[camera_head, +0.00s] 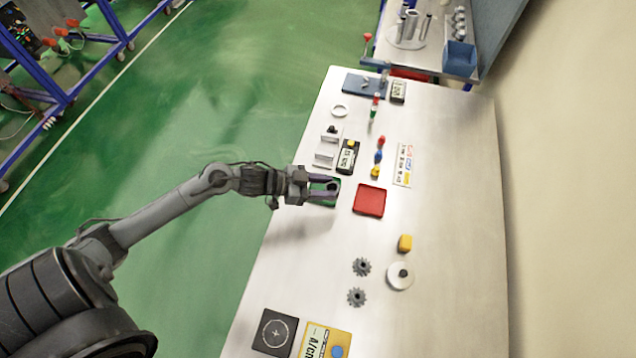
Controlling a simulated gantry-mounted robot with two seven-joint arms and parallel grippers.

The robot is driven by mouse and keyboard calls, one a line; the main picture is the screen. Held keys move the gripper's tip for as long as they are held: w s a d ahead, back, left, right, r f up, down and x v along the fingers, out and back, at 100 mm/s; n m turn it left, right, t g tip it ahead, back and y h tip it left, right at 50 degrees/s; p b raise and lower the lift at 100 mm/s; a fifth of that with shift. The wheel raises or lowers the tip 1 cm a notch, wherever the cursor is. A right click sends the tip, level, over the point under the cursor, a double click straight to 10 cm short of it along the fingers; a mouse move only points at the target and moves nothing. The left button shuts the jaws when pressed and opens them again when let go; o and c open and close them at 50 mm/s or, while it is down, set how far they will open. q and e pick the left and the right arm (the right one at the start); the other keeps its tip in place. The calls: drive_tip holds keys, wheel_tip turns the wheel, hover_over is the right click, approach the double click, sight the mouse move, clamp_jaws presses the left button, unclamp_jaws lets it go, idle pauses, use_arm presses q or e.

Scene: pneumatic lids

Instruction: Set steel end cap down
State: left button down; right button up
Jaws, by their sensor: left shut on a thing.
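My left gripper (334,188) reaches in from the left over the table's left side. Its fingers are shut on a small, dark grey, round thing, which I take to be the steel end cap (331,186). The fingers hide most of it. A green pad (324,203) shows under and beside the fingers. I cannot tell whether the cap touches the pad or hangs just above it. My right gripper is not in view.
A red square tray (369,201) lies just right of the gripper. A black meter (347,157) and metal brackets (325,160) stand behind it. Gears (361,267), a white disc (400,277) and a yellow block (405,243) lie nearer. The table (450,200) is clear on the right.

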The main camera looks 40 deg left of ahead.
use_arm(q)
drive_tip(key=w+a+f, duration=0.2)
drive_tip(key=a, duration=0.1)
drive_tip(key=w+a+f, duration=0.1)
drive_tip(key=a, duration=0.1)
drive_tip(key=shift+w+a+f, duration=0.1)
drive_tip(key=shift+a+f, duration=0.05)
drive_tip(key=shift+f, duration=0.25)
drive_tip(key=shift+f+b, duration=0.35)
drive_tip(key=shift+f, duration=1.6)
drive_tip(key=shift+f, duration=0.1)
drive_tip(key=c, duration=0.6)
unclamp_jaws()
drive_tip(key=shift+c, duration=0.2)
